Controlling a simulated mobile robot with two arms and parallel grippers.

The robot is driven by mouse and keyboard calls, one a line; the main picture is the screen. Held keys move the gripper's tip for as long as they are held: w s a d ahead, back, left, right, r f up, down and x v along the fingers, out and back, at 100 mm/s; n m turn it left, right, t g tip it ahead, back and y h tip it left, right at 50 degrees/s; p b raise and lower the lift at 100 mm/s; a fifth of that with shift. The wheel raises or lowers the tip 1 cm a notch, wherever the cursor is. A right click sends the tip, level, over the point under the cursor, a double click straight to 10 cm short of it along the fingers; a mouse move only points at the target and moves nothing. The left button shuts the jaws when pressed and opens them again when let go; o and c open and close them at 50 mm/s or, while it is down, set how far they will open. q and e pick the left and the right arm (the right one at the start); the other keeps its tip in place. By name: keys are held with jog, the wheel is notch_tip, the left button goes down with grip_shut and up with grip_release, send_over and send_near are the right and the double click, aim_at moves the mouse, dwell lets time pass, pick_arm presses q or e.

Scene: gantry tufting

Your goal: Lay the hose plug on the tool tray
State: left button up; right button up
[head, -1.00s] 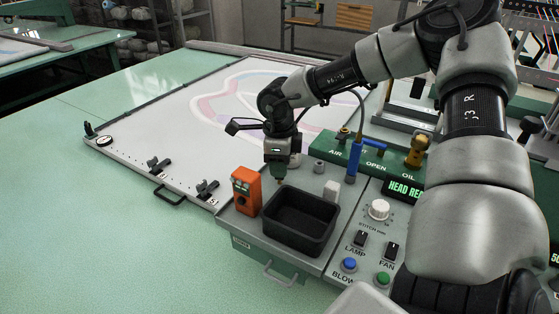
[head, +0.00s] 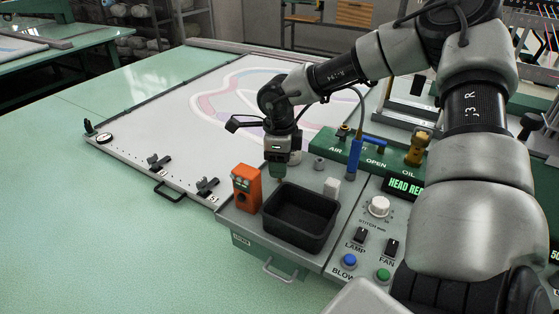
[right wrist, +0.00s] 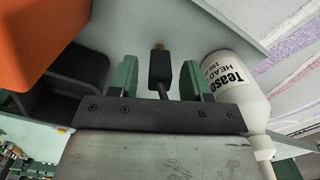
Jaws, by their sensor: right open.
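My right gripper (head: 279,172) is over the grey panel behind the black tool tray (head: 276,230). In the right wrist view its green fingers (right wrist: 158,78) are open. Between them is a dark plug with a brass tip (right wrist: 159,66), which looks like the hose plug. Its tip points away from my palm and a thin stem runs back toward it. A gap shows on each side of the plug. Whether its tip touches the panel I cannot tell. The tray also shows at the left of the wrist view (right wrist: 80,68). My left gripper is out of view.
An orange box (head: 247,188) stands left of the tray. A white bottle (right wrist: 232,85) is close beside the right finger in the wrist view. A blue fitting on a hose (head: 353,158), a white block (head: 332,188) and a control panel (head: 375,240) lie to the right.

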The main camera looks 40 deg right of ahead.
notch_tip(320, 180, up, 12)
jog(key=b, duration=0.2)
dwell(0.4)
